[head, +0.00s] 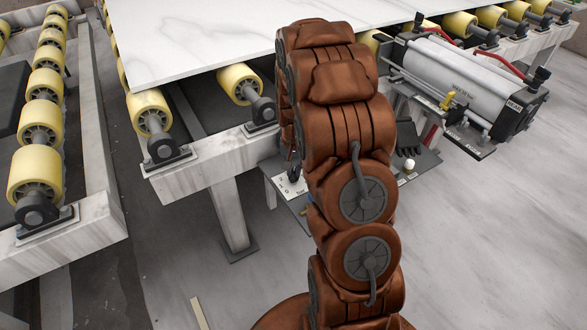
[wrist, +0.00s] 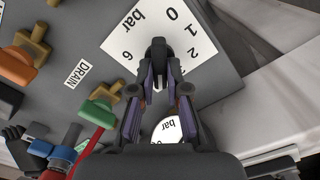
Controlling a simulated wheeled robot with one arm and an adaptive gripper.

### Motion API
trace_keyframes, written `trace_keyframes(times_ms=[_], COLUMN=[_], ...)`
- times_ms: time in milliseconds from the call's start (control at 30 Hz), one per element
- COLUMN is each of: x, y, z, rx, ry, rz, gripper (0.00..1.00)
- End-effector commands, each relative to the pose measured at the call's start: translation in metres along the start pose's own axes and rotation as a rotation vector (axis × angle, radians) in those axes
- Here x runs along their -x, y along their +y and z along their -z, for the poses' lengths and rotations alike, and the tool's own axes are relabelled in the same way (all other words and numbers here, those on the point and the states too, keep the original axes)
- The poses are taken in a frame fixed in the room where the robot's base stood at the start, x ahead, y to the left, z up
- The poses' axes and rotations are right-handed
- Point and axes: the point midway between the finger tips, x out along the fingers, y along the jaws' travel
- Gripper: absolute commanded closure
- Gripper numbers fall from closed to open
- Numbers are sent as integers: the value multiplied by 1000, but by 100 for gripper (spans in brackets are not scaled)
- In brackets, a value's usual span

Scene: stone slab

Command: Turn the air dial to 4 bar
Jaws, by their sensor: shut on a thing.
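The air dial's white plate (wrist: 200,40) lies on a grey panel in the wrist view. It shows the figures 0, 1, 2 and 6 and the word bar; 4 is not visible. My gripper (wrist: 160,85) is over the plate, its two fingers shut on the dark dial knob (wrist: 159,50) between them. I cannot tell which figure the knob points to. In the head view my arm hides the gripper and knob; a corner of the white plate (head: 289,184) shows left of the arm.
A round white gauge (wrist: 165,129) marked bar is partly hidden under my gripper. A DRAIN label (wrist: 78,72), an orange handle (wrist: 17,66) and a green handle (wrist: 98,112) lie left of the dial. In the head view a roller frame (head: 215,158) carries a pale slab (head: 200,35).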

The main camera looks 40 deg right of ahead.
Motion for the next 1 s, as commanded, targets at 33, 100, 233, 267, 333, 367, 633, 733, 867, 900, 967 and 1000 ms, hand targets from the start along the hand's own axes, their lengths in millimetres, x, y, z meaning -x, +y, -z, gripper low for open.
trace_keyframes(times_ms=[33,100,233,267,333,367,633,733,867,900,967,1000], x=[0,0,0,0,0,0,0,0,2,4,9,14], y=[0,0,0,0,0,0,0,0,0,0,0,0], z=[0,0,0,0,0,0,0,0,0,0,0,0], rx=[-1,-1,-1,-1,0,0,0,0,0,0,0,0], ry=[1,1,1,1,1,1,0,0,0,1,1,1], rz=[1,1,1,1,1,1,0,0,0,1,1,1], gripper=[100,100,100,100,81,78,60,60,60,60,60,60])
